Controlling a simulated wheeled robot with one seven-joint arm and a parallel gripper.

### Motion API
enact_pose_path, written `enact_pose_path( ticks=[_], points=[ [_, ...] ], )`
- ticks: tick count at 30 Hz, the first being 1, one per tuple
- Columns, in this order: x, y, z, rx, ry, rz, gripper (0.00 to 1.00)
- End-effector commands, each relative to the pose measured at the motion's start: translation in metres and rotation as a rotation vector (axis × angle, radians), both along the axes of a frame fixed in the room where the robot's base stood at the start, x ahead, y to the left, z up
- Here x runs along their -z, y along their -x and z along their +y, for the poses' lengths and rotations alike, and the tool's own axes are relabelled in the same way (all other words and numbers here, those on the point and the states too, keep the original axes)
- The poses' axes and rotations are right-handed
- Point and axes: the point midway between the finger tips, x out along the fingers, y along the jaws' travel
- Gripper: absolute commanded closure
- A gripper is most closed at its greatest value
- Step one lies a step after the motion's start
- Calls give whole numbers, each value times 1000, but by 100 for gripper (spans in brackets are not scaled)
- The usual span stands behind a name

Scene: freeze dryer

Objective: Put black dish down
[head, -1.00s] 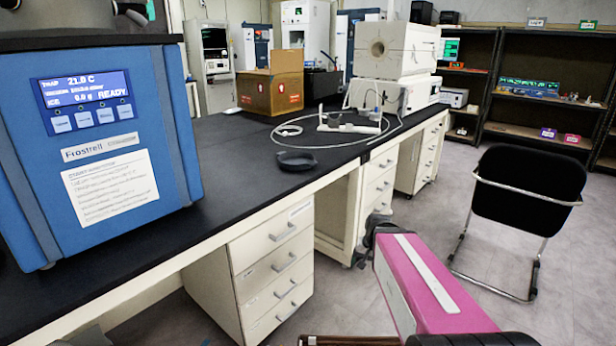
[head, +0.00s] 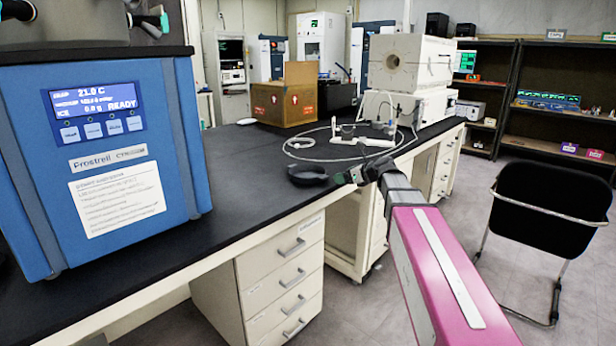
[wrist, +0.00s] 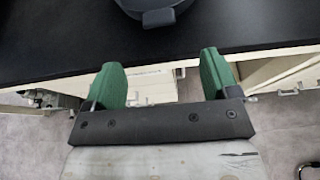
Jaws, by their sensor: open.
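The black dish (head: 307,174) rests on the black bench top near its front edge, right of the blue freeze dryer. In the wrist view the dish (wrist: 153,8) shows only in part at the top edge, with a small tab on its near side. My gripper (head: 343,177) is just right of the dish in the head view. In the wrist view my gripper (wrist: 162,70) has two green fingers spread apart with nothing between them. The fingertips are at the bench's front edge, short of the dish and apart from it.
The blue freeze dryer (head: 110,150) stands on the bench at left. A thin cable loop and a white stand (head: 362,138) lie behind the dish. A cardboard box (head: 284,98) and a white furnace (head: 412,62) stand farther back. A black chair (head: 552,205) is on the floor at right.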

Motion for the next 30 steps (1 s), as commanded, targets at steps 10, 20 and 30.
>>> enact_pose_path(
  ticks=[10,20,30],
  points=[
    [15,-26,32,-1,-3,2,19],
    [25,-40,51,0,-1,2,19],
    [37,-61,80,1,-1,1,19]
  ],
)
